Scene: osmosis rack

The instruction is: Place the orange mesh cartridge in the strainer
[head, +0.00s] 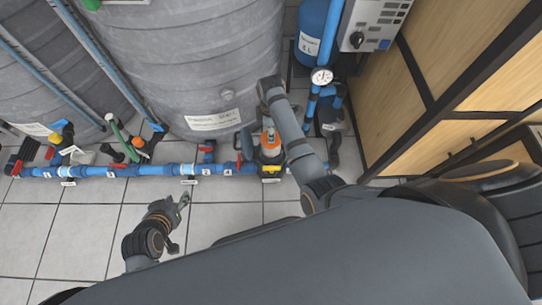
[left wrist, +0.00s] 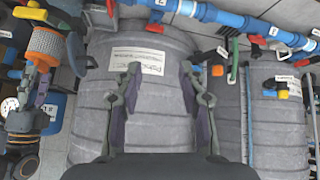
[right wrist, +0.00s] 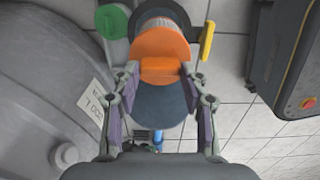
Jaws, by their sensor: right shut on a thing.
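The orange mesh cartridge (left wrist: 47,42) shows side-on in the left wrist view. Its orange end and raised tab (right wrist: 160,68) show in the right wrist view. My right gripper (right wrist: 160,75) is shut on that tab. In the head view the cartridge (head: 270,140) is over the pipe line, at the strainer, which has a yellow part (head: 270,169) below it. The cartridge hides much of the strainer, so I cannot tell how far in it sits. My left gripper (head: 184,200) is open and empty over the floor, well left of the cartridge; its spread fingers show in the left wrist view (left wrist: 163,80).
Large grey tanks (head: 180,55) stand behind the blue pipe (head: 130,171) with its red-handled valves. A blue vessel with a gauge (head: 321,76) and a wooden cabinet (head: 455,70) are at right. The tiled floor (head: 85,225) in front is clear.

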